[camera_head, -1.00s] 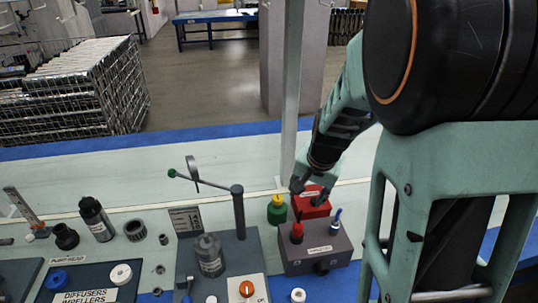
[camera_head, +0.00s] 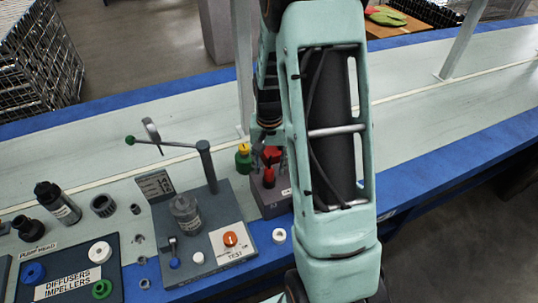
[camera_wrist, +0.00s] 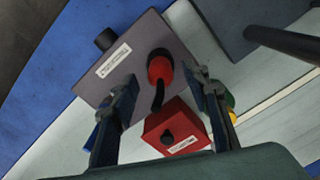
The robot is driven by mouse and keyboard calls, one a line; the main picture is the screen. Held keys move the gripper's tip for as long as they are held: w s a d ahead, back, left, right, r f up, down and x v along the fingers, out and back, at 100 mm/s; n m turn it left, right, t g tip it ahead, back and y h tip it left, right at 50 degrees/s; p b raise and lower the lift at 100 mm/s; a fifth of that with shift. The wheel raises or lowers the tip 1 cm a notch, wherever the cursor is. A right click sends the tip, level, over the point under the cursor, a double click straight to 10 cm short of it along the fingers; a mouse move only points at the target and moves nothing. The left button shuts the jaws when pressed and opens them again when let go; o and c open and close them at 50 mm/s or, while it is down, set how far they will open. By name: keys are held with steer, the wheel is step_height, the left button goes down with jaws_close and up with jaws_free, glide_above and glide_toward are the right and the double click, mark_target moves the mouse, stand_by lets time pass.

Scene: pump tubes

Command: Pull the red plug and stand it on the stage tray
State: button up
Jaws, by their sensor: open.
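The red plug (camera_head: 268,177) stands in the top of a grey box (camera_head: 272,204). In the wrist view the plug (camera_wrist: 160,68) shows with a black cable or stem running from it towards a red box (camera_wrist: 177,128). My gripper (camera_wrist: 163,78) is open above the grey box, with one finger on either side of the plug in that view. I cannot tell how far the fingertips are above it, and no grip shows. In the head view my arm hides much of the grey box. A dark tray (camera_head: 75,242) labelled "DIFFUSERS IMPELLERS" lies at left; no label reads "stage".
A test stand (camera_head: 185,265) with a lever and a clear bottle (camera_head: 184,211) is left of the grey box. A green bottle with a yellow cap (camera_head: 243,158) stands behind it. A black bottle (camera_head: 58,203) stands farther left. The bench's right side (camera_head: 440,130) is clear.

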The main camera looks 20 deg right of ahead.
steer(key=shift+f, duration=1.5)
jaws_close()
steer(key=shift+r+p, duration=0.4)
steer(key=shift+r, duration=0.3)
steer(key=shift+r+p, duration=1.4)
steer(key=shift+r, duration=0.7)
